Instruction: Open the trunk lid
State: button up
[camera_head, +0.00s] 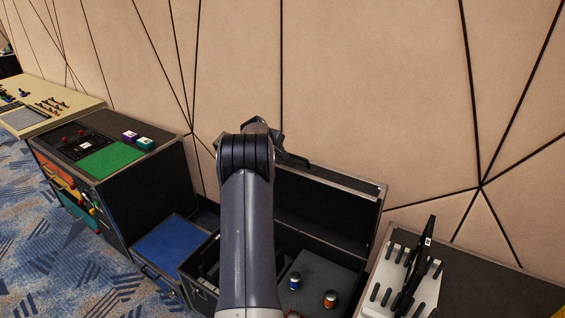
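The black trunk (352,261) stands against the wall with its inside in view. Its lid (325,210) is raised and leans back toward the wall, showing its dark inner face and light metal rim. My arm crosses in front of the trunk and hides the lid's left part and some of the interior. My gripper (290,150) is at the far end of the arm, by the lid's top edge. Its fingers are mostly hidden, and I cannot tell whether they touch the lid or are open.
A blue-topped box (172,245) and a cabinet with a green panel (110,160) stand left. A white pegged rack (385,280) stands right. Patterned carpet (60,260) is clear at lower left.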

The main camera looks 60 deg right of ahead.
jog(key=shift+b+v, duration=0.65)
jog(key=shift+v, duration=2.05)
